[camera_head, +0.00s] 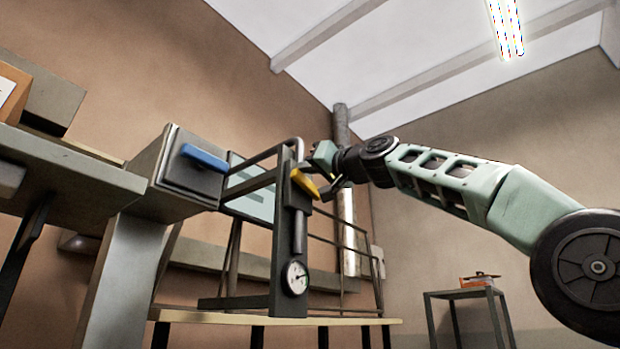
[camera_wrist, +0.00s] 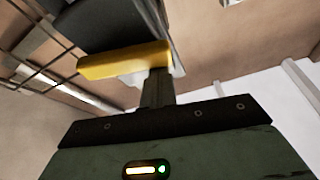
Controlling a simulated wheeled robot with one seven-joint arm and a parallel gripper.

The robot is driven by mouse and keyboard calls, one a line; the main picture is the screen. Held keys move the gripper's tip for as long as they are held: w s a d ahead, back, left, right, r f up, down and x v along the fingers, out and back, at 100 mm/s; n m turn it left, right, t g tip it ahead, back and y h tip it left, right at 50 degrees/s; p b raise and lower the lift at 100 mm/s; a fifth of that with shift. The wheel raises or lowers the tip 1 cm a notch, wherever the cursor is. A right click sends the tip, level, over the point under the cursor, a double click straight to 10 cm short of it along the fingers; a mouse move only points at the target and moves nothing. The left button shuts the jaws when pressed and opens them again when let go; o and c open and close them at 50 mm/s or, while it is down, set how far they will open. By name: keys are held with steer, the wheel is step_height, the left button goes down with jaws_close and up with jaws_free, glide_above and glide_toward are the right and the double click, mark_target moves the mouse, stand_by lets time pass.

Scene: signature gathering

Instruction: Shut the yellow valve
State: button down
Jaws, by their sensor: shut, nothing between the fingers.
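The yellow valve handle (camera_head: 304,184) sits near the top of a dark upright post, slanting down to the right in the head view. It also shows in the wrist view as a yellow bar (camera_wrist: 124,61), lying almost level. My gripper (camera_head: 331,188) is just right of the handle. In the wrist view my gripper's fingers (camera_wrist: 157,85) are together, with their tips at the right end of the bar. They look very close to it, but I cannot tell whether they touch. Nothing is held between them.
A round gauge (camera_head: 296,277) is low on the post. A grey box with a blue handle (camera_head: 205,157) stands to the left. A metal frame with rails (camera_head: 262,178) surrounds the post's back, above a wooden bench (camera_head: 350,321). A small table (camera_head: 466,293) stands at the right.

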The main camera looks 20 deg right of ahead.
steer(key=shift+s+a+f+b, duration=0.1)
steer(key=shift+a+f+b, duration=0.1)
steer(key=shift+f+b, duration=0.15)
steer(key=shift+a+f, duration=0.1)
steer(key=shift+f, duration=0.1)
stand_by(0.5)
steer(key=shift+r, duration=0.1)
step_height(320, 180, up, 5)
steer(key=p, duration=0.4)
steer(key=b+v, duration=0.8)
steer(key=v, duration=0.2)
steer(key=shift+d+f, duration=0.35)
steer(key=shift+f, duration=0.15)
